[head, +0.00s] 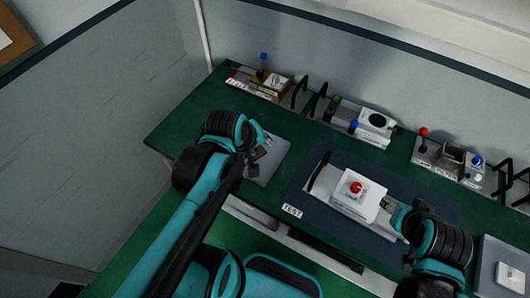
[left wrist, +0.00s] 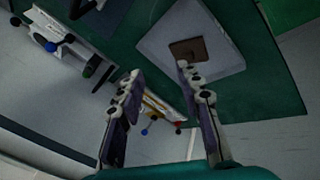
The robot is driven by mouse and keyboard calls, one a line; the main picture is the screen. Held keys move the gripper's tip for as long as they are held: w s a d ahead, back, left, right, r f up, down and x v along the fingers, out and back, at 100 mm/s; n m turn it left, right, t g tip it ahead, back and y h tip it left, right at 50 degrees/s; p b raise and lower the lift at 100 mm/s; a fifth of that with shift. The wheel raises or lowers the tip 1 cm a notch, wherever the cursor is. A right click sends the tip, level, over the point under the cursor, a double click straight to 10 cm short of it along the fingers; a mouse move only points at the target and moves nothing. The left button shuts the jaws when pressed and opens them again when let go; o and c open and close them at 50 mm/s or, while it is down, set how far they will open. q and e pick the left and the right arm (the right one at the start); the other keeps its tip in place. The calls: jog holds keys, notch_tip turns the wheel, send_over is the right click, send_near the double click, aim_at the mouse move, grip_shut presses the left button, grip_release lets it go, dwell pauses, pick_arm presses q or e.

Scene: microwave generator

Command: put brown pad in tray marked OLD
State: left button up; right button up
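A brown pad (left wrist: 188,50) lies flat on a grey square tray (left wrist: 225,52) in the left wrist view. In the head view the same tray (head: 272,163) sits on the green bench, partly covered by my left gripper (head: 262,146). No OLD marking is readable on it. In the left wrist view my left gripper (left wrist: 158,72) has its fingers spread with nothing between them. The pad is just beyond the tip of the right-hand finger, apart from it. My right gripper (head: 388,203) is at the right edge of a white box with a red button (head: 356,192); its fingers are too small to judge.
The white box stands on a dark mat marked TEST (head: 312,170). Lever-and-knob units line the bench's back edge, including a brass one (head: 270,83) and a white one (head: 375,125). Another grey tray (head: 490,262) with a white block lies at lower right.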

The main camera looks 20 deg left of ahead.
pick_arm(q)
jog(key=shift+s+d+r+m+t, duration=0.25)
jog(key=shift+s+d+m, duration=0.25)
jog(key=shift+m, duration=1.25)
jog(key=shift+s+d+r+m+t, duration=0.3)
jog(key=shift+d+m, duration=0.35)
jog(key=shift+m, duration=1.05)
jog(key=shift+s+d+r+m+t, duration=0.15)
jog(key=shift+s+d+m, duration=0.4)
jog(key=shift+m, duration=1.2)
